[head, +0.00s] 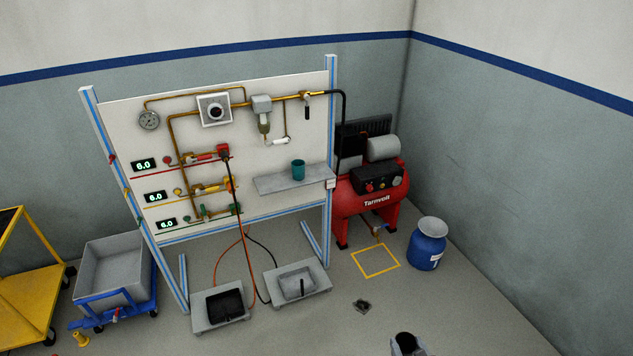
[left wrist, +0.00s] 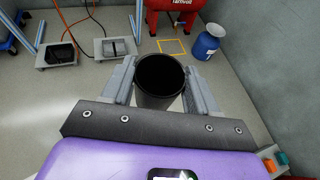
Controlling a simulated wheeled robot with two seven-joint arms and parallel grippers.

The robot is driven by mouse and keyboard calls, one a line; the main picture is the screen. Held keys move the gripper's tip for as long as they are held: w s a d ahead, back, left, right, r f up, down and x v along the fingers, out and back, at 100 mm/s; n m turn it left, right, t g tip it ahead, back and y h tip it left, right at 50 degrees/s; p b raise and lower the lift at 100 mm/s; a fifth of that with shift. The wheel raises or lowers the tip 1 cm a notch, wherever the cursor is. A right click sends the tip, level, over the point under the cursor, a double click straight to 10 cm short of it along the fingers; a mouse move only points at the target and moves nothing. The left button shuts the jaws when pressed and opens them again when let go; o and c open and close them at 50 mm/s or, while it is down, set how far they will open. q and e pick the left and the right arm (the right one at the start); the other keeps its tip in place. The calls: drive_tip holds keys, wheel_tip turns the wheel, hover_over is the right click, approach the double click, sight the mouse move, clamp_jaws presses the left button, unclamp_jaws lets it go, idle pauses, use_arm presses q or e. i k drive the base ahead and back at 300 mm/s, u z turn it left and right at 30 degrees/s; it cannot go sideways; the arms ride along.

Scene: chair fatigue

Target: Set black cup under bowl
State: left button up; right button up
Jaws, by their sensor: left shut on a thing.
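A black cup (left wrist: 160,98) stands mouth up between the two grey fingers of my left gripper (left wrist: 162,82), which is shut on it; it looks empty. In the head view the cup (head: 406,340) and part of my left gripper (head: 408,346) show at the bottom edge, above the floor and well in front of the panel. A filter with a small bowl (head: 264,122) hangs from the brass pipe on the white panel. A grey shelf (head: 270,184) sits lower on the panel, with a teal cup (head: 298,170) on it. My right gripper is not in view.
A red compressor (head: 370,200) stands right of the panel, with a yellow floor square (head: 375,261) before it and a blue drum (head: 427,246) beside it. Two floor trays (head: 220,308) with hoses lie below the panel.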

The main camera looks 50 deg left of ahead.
sight(270, 179)
drive_tip(key=i, duration=2.25)
drive_tip(key=u, duration=3.5)
drive_tip(key=i, duration=1.65)
drive_tip(key=u, duration=0.05)
